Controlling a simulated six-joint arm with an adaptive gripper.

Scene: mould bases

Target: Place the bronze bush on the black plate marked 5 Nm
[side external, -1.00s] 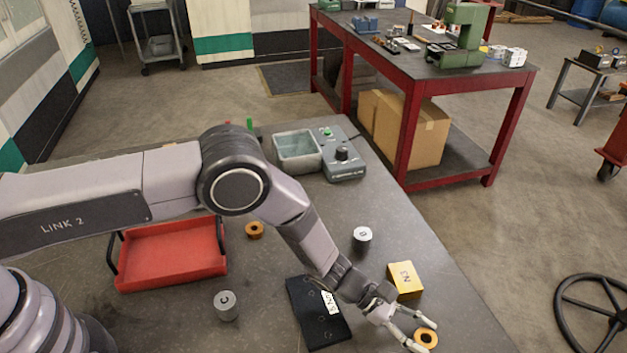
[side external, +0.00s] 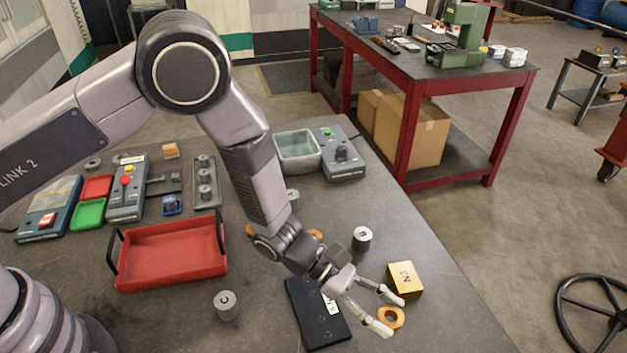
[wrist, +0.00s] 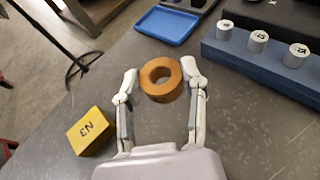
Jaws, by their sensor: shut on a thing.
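My gripper (side external: 385,312) is shut on an orange-brown bronze bush (side external: 390,317). In the wrist view the bush (wrist: 160,78) sits at the two fingertips (wrist: 162,82), its hole facing the camera. The black plate (side external: 312,318) lies flat on the table, left of the bush in the side view. Its white label is partly hidden by my gripper, so the marking cannot be read. I cannot tell exactly how high the bush is held.
A yellow block (side external: 405,280) stands close beside my gripper. Grey cylinders (side external: 362,239) and (side external: 227,305) stand near the plate. Other bronze rings (side external: 316,235) are partly hidden behind my arm. A red tray (side external: 170,285) is to the left. The table's right edge is nearby.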

